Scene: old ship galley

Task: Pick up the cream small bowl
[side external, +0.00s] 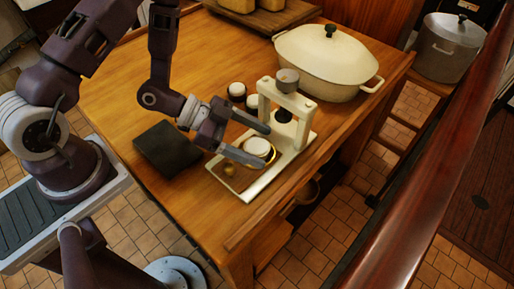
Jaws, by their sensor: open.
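A small round cream-white thing (257,146), which looks like the cream small bowl, sits low on a cream tray-like stand (246,193) on the wooden table. A dark ring shows around it. My gripper (263,146) is open, reaching in from the left, with one finger on the far side of this thing and one on the near side. I cannot tell whether the fingers touch it.
A large cream lidded pot (325,62) stands behind the stand. A dark flat block (166,148) lies left of my gripper. A metal pot (449,47) is far right. The table's front left is clear; a red-brown rail (420,190) runs at the right.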

